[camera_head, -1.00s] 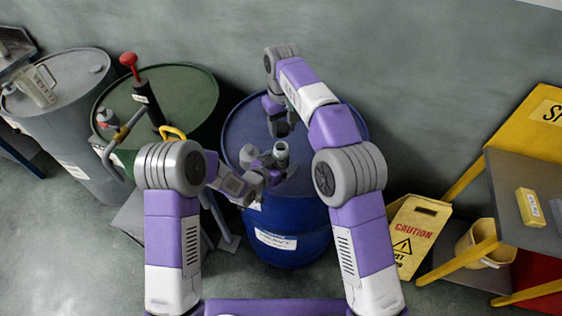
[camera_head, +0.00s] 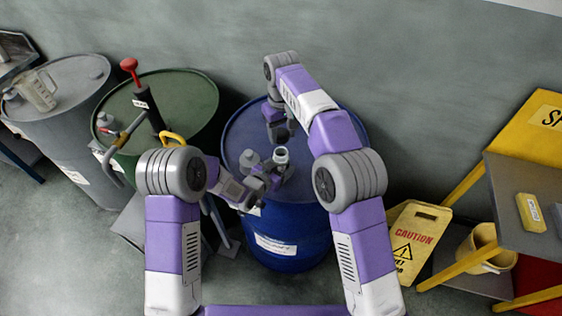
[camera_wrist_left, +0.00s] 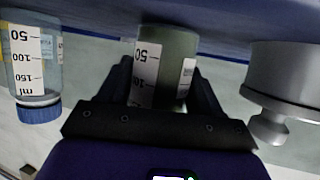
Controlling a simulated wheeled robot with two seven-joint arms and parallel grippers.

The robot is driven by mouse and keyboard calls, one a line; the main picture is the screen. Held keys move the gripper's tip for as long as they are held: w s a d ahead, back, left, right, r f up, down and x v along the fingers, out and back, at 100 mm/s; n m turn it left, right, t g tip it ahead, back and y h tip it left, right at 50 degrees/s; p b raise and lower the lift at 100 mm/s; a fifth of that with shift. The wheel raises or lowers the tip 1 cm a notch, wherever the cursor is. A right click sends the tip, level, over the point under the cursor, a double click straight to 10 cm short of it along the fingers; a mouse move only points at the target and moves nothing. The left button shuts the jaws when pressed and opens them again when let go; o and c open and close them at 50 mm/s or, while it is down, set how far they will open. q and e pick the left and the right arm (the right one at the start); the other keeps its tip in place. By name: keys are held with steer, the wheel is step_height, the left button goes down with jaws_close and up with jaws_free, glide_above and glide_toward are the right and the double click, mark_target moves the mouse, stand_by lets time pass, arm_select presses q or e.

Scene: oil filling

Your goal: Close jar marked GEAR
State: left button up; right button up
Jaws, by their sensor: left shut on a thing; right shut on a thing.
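A greenish see-through jar (camera_wrist_left: 166,62) with a measuring scale stands on the blue drum (camera_head: 240,122) between my left gripper's fingers. In the head view its open round mouth (camera_head: 282,153) faces up. The GEAR marking cannot be read. My left gripper (camera_head: 270,176) is shut around the jar from the near side; it also shows in the left wrist view (camera_wrist_left: 160,88). My right gripper (camera_head: 280,130) points down just behind and above the mouth. It is shut on a small dark thing, seemingly a lid, mostly hidden by the fingers.
In the wrist view, a blue-capped jar (camera_wrist_left: 38,75) and a grey metal container with a knob (camera_wrist_left: 285,85) stand on either side of the held jar. A green drum (camera_head: 190,95) with a hand pump (camera_head: 145,95) stands left. A yellow caution sign (camera_head: 412,240) stands at right.

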mark_target(279, 152)
steer(key=shift+s+f, duration=0.1)
steer(key=shift+f, duration=2.25)
steer(key=shift+f, duration=0.85)
steer(key=shift+f, duration=0.55)
steer(key=m, duration=0.4)
steer(key=shift+a+m, duration=0.15)
steer(key=shift+m, duration=0.15)
steer(key=m, duration=0.6)
steer(key=shift+a, duration=0.15)
steer(key=m, duration=0.3)
steer(key=shift+a+m, duration=0.15)
steer(key=shift+m, duration=0.15)
steer(key=m, duration=0.5)
steer(key=shift+w, duration=0.25)
